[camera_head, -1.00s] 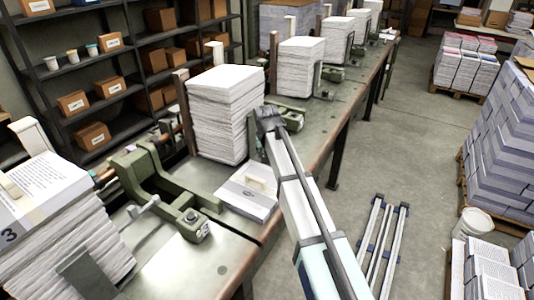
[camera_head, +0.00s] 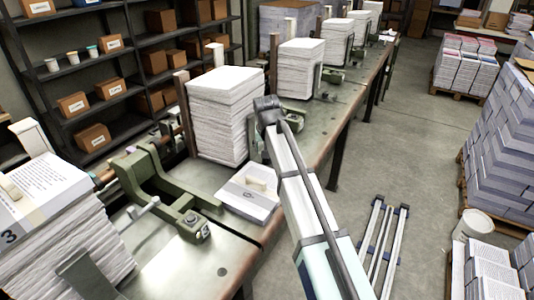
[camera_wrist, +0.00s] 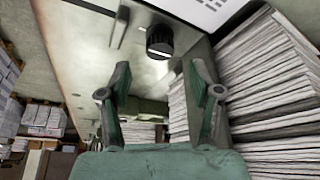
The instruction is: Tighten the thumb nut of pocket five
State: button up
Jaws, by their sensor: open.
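In the wrist view my gripper (camera_wrist: 160,78) shows two green fingers spread apart with nothing between them. A dark ribbed round knob (camera_wrist: 159,40), which looks like a thumb nut, sits on a pale metal surface just beyond the fingertips, roughly centred between them. It appears apart from both fingers. No number beside it can be read, so I cannot tell its pocket. In the head view my gripper is hidden behind my arm. A green clamp (camera_head: 165,190) stands on the bench in the left foreground, beside a stack marked 3 (camera_head: 45,215).
A tall paper stack (camera_wrist: 270,85) rises close to the right finger in the wrist view. More stacks (camera_head: 300,68) line the bench (camera_head: 225,255) in the head view. A printed bundle (camera_head: 248,196) lies near its edge. The aisle floor (camera_head: 400,140) is partly clear.

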jog(key=v, duration=0.7)
jog(key=shift+r, duration=0.15)
